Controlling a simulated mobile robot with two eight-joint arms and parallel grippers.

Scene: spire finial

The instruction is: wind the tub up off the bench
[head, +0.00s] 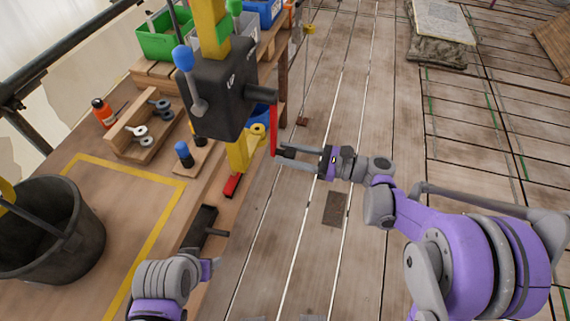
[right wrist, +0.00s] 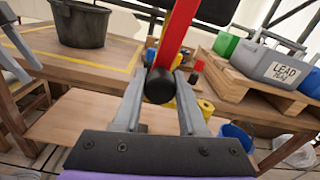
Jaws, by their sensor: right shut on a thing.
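The black tub (head: 75,245) stands on the wooden bench (head: 125,215) at the left, its bail handle lying across its mouth. It also shows in the right wrist view (right wrist: 80,25). A dark winch box (head: 222,95), marked UP, sits on a yellow post with a blue-knobbed lever (head: 190,80). Its red crank (head: 273,128) hangs down on the right side. My right gripper (head: 278,155) is shut on the crank's black knob (right wrist: 159,86), which lies between the fingers. My left gripper (head: 208,270) is low at the bench edge; its fingers are not clear.
A yellow tape line (head: 150,240) marks the bench top. A wooden rack (head: 140,135) with shackles, an orange bottle (head: 103,113) and a blue-topped peg (head: 184,153) stand behind the tub. Bins, including a green one (head: 160,42), stand farther back. The plank floor on the right is mostly clear.

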